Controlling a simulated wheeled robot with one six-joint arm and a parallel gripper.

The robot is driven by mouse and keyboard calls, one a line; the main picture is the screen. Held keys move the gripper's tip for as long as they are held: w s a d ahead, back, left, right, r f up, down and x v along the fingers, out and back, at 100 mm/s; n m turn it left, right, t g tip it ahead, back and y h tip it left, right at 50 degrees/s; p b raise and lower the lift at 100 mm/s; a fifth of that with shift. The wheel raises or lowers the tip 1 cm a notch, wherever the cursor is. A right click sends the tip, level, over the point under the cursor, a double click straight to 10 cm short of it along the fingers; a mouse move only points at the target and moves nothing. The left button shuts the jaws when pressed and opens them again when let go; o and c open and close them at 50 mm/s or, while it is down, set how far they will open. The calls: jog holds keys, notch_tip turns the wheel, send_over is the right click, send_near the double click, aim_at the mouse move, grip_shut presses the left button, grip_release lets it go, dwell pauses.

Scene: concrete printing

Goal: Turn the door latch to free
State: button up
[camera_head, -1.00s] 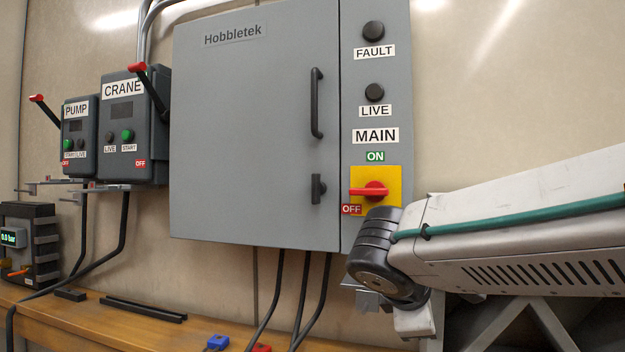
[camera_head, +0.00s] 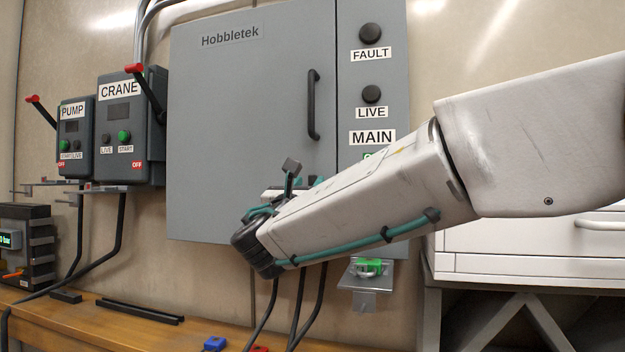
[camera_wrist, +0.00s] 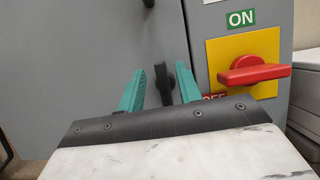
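The door latch (camera_wrist: 163,84) is a small black handle on the grey cabinet door (camera_head: 245,130). In the wrist view it stands roughly upright between the two teal fingers of my gripper (camera_wrist: 160,71). The fingers are apart, with a gap showing on the latch's left side; whether either finger touches it I cannot tell. In the head view my arm covers the latch, and only bits of my gripper (camera_head: 300,180) show above the forearm. The door looks shut.
Right of the latch is the main switch, a red handle (camera_wrist: 254,74) on a yellow plate, lying roughly horizontal. A black door handle (camera_head: 313,105) is above. A green padlock (camera_head: 369,267) sits on a small bracket below the cabinet. Crane (camera_head: 128,125) and pump (camera_head: 75,138) boxes are left.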

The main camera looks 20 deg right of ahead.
aim_at(311, 180)
jog(key=shift+x, duration=1.85)
grip_shut()
